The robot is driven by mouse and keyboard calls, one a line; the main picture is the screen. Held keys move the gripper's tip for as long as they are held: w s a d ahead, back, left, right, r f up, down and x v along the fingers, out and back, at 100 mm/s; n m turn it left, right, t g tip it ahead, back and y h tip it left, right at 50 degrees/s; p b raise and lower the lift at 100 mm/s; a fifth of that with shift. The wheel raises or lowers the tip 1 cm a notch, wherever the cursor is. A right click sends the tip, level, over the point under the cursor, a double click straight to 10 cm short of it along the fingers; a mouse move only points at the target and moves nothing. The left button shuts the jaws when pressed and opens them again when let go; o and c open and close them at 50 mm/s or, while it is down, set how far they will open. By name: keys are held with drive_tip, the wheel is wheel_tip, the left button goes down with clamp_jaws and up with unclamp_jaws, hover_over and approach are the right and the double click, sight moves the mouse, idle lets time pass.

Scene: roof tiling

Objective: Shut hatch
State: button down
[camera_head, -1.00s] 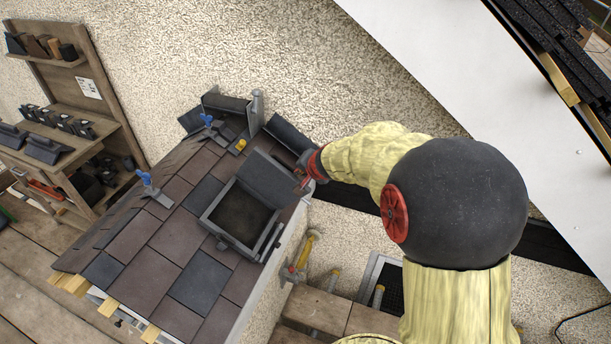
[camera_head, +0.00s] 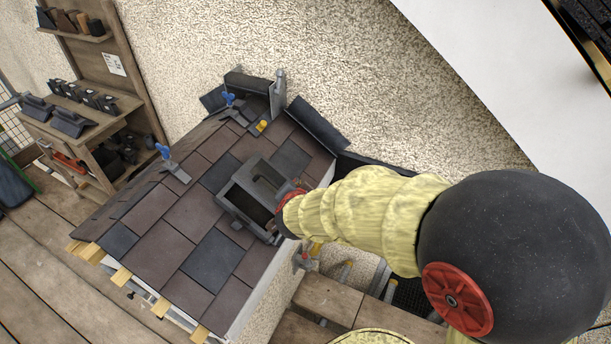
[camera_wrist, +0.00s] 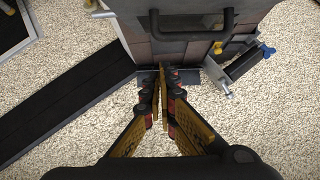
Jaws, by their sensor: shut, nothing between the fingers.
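The hatch (camera_head: 222,202) is a grey frame set in the tiled roof model, left of my gripper. Its grey lid (camera_head: 262,166) stands raised at a steep tilt, with the dark opening showing beside it; its exact angle is hard to tell. In the wrist view a black U-shaped handle (camera_wrist: 181,34) on a grey panel lies beyond my fingertips. My gripper (camera_wrist: 163,70) is shut and empty. In the head view it is beside the hatch's right side, partly hidden by my wrist, so contact with the lid cannot be told.
Slate tiles (camera_head: 213,255) surround the hatch. Blue-handled clamps (camera_head: 165,152) and a yellow piece (camera_head: 262,126) stand on the roof. A dark panel (camera_head: 318,124) lies along its upper right edge. A wooden shelf rack (camera_head: 95,110) stands at the left, with planked floor in front.

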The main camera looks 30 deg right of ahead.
drive_tip(key=a+f, duration=0.1)
drive_tip(key=a, duration=0.1)
drive_tip(key=a+f+h+b, duration=0.1)
drive_tip(key=a+f, duration=0.1)
drive_tip(key=s+a+f+h, duration=0.1)
drive_tip(key=a+f, duration=0.1)
drive_tip(key=shift+a+m+t+b, duration=0.2)
drive_tip(key=shift+m+t+b, duration=0.1)
drive_tip(key=shift+t+b, duration=0.1)
drive_tip(key=w+a+f+m+h+b, duration=0.1)
drive_tip(key=a+f+h+b, duration=0.2)
drive_tip(key=a+f, duration=0.3)
drive_tip(key=shift+w+f+h+b, duration=0.25)
drive_tip(key=shift+f+h+b, duration=0.1)
drive_tip(key=shift+f, duration=0.1)
drive_tip(key=shift+r, duration=0.1)
